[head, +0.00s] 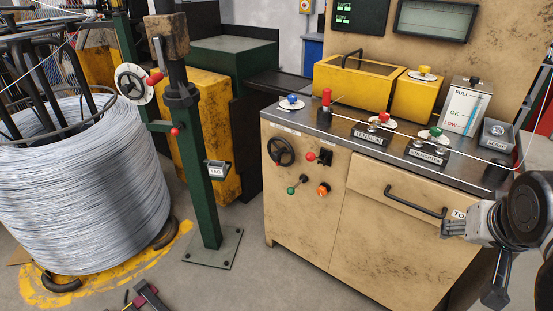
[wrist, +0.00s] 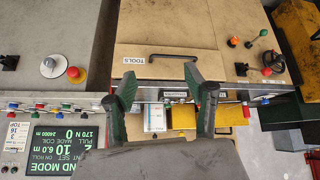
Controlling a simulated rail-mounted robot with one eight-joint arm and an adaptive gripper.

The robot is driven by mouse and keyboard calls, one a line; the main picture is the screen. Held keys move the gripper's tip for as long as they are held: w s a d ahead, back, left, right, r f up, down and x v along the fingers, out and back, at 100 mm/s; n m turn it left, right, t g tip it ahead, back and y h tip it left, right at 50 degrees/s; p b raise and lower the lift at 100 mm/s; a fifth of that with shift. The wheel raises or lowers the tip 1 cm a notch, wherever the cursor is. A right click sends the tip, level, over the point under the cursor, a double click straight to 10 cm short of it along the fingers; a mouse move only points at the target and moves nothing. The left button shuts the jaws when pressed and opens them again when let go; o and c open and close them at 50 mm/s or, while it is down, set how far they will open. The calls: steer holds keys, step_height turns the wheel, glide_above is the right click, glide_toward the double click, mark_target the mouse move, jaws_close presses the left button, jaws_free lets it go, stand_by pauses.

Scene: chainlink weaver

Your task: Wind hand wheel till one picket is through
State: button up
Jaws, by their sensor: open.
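A black hand wheel (head: 281,151) is mounted on the left part of the tan cabinet front. A black wheel with a red knob beside it (wrist: 273,60) shows in the wrist view, far right. A white-faced wheel (head: 133,84) with a red knob sits on the green post. In the wrist view my gripper (wrist: 160,74) is open and empty, its two green-and-black fingers apart below the drawer handle, away from the hand wheel. My arm's end stands at the right edge of the head view, in front of the drawer. I cannot make out any picket.
The tools drawer has a black handle (head: 415,203). Knobs, including an orange one (head: 323,189), sit beside the hand wheel. Labelled dials and a level gauge (head: 466,105) stand on the bench top. A large wire coil (head: 85,170) stands left.

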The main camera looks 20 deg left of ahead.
steer(key=w+a+t+h+b, duration=0.1)
steer(key=w+a+b, duration=0.1)
steer(key=w+a, duration=0.8)
steer(key=w+a+t+h+b, duration=0.15)
steer(key=w+a, duration=0.45)
steer(key=w, duration=0.8)
steer(key=w+a+f+t+b, duration=0.1)
steer(key=w+a+f+b, duration=0.1)
steer(key=w+a+f, duration=0.45)
steer(key=w+a+f+t+b, duration=0.1)
steer(key=w+a, duration=0.2)
steer(key=a, duration=0.7)
steer(key=m+t+h+b, duration=0.2)
steer(key=m+t+b, duration=0.1)
steer(key=t+b, duration=0.4)
glide_toward(274, 158)
steer(key=shift+g, duration=0.75)
steer(key=x, duration=0.7)
steer(key=r+x, duration=0.1)
steer(key=x, duration=0.3)
steer(key=shift+w+a+r+b, duration=0.15)
steer(key=shift+w+b, duration=0.05)
steer(key=shift+b, duration=0.15)
jaws_close()
